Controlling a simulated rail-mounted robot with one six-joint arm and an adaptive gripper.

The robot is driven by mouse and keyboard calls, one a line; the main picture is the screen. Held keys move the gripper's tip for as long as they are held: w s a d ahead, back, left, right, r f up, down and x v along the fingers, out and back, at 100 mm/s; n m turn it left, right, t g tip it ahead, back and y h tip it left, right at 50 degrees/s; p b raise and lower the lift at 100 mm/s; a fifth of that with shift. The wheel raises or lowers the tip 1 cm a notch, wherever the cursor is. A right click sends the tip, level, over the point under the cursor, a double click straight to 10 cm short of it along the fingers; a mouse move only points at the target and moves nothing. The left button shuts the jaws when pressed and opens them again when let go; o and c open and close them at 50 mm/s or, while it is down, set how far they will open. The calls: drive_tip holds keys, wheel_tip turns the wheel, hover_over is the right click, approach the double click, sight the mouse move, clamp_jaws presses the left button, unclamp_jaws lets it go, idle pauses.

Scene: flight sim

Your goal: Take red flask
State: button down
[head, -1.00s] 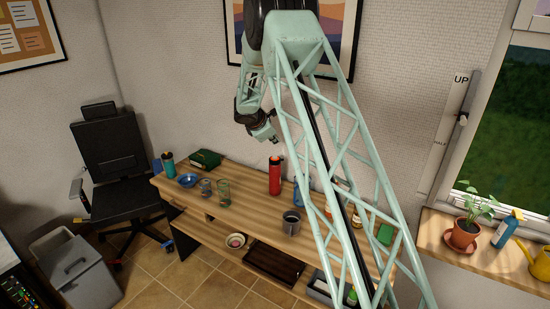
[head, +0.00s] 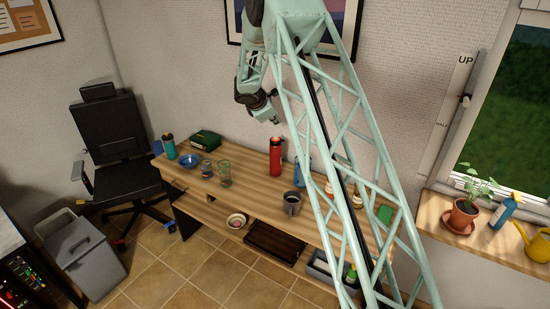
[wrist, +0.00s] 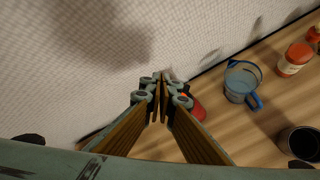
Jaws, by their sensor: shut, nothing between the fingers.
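The red flask (head: 275,157) stands upright on the wooden desk (head: 240,180), near its back edge by the wall. In the wrist view the flask (wrist: 196,106) is mostly hidden behind my gripper (wrist: 162,78), with only part of its red side and an orange bit showing. My gripper (head: 275,120) hangs in the air above the flask, close to the wall, apart from it. Its fingers are shut with nothing between them.
A blue-handled clear jug (wrist: 242,84), a dark grey mug (head: 292,203) and an orange-lidded jar (wrist: 294,58) stand right of the flask. The wall is close behind.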

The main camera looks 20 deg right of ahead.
drive_tip(key=c, duration=3.4)
unclamp_jaws()
drive_tip(key=o, duration=1.7)
